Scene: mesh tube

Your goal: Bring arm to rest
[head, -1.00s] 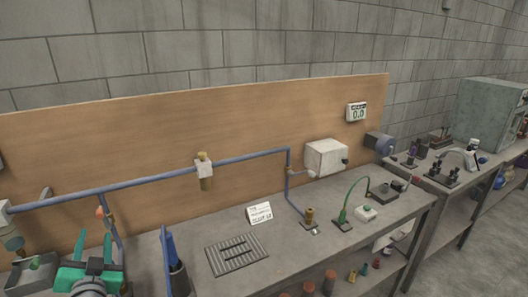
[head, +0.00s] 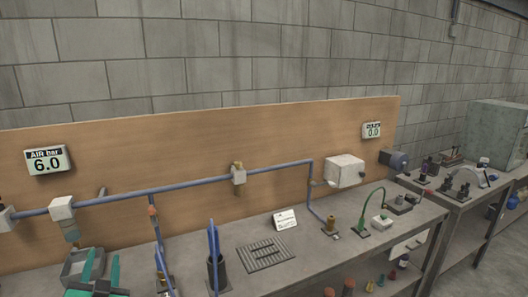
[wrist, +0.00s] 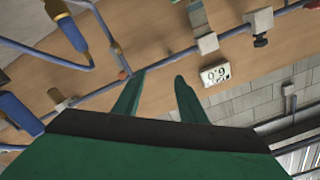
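My gripper (head: 101,272) shows at the bottom left of the head view, with two green fingers apart and nothing between them. The wrist view also shows my gripper (wrist: 159,78) open and empty, its fingers pointing toward the wooden back board (wrist: 140,40). It is in front of the left end of the bench. The rest of my arm is mostly below the head picture.
A blue pipe (head: 110,195) runs along the board. An AIR bar display (head: 48,160) reads 6.0; another display (head: 372,130) reads 0.0. A holder with blue tools (head: 214,262) and a ribbed mat (head: 265,253) are to the right.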

